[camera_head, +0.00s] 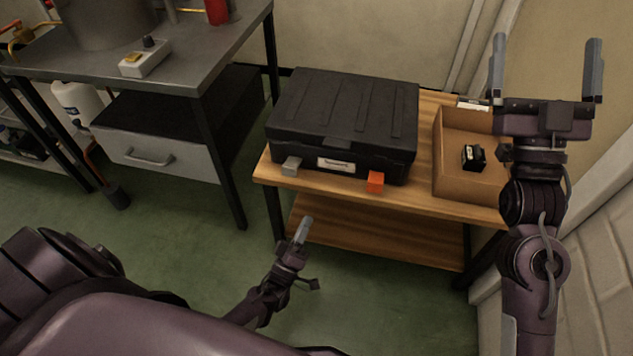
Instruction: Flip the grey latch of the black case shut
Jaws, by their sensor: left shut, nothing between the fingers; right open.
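The black case (345,112) sits with its lid down on a wooden table. The grey latch (291,166) is at the left end of its front face and seems to stick outward from the case. An orange latch (375,181) is at the right end of the same face. My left gripper (304,226) is shut and empty, in front of the table edge and below the grey latch, apart from it. My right gripper (546,45) is open and empty, fingers pointing up, at the right above the cardboard box.
A cardboard box (447,165) with a small black object (473,157) stands right of the case. The wooden table (430,197) has a lower shelf (375,238). A metal bench (195,62) with a drawer (155,153) stands at the left. Green floor is free in front.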

